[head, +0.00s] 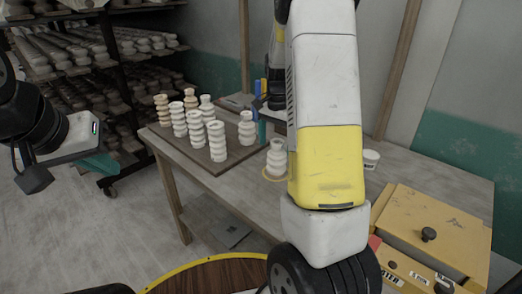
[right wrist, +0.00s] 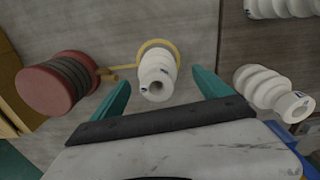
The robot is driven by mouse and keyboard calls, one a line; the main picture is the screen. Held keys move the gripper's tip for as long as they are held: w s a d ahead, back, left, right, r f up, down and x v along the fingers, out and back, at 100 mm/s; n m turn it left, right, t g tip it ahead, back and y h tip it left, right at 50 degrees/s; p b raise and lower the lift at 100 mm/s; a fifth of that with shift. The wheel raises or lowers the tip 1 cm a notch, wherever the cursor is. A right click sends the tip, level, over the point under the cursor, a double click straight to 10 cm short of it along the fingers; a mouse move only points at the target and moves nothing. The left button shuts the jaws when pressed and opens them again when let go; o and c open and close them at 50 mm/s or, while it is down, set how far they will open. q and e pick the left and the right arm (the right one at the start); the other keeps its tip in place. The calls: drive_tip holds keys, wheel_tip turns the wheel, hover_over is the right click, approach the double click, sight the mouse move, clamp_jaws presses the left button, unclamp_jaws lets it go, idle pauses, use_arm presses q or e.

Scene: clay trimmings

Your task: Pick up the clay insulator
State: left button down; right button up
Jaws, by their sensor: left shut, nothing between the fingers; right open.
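A white ridged clay insulator (head: 276,158) stands upright on a yellow ring on the table, beside my right arm in the head view. In the right wrist view the insulator (right wrist: 157,75), with its open end towards the camera, appears between the teal fingers of my right gripper (right wrist: 162,80). These fingers are open and apart from it in the picture; the remaining depth is hard to judge. In the head view my right arm hides most of that gripper. My left gripper (head: 102,165) is shut and empty, off to the left, away from the table.
Several insulators stand on a dark board (head: 222,167) at the table's left. A red cylinder with dark ridges (right wrist: 58,82) is near the yellow ring (right wrist: 150,46). Loaded shelves (head: 110,85) stand back left.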

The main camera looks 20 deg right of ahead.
sight(277, 152)
wheel_tip(277, 152, down, 4)
drive_tip(key=shift+s+d+f, duration=0.1)
drive_tip(key=shift+d, duration=0.05)
clamp_jaws()
idle(0.4)
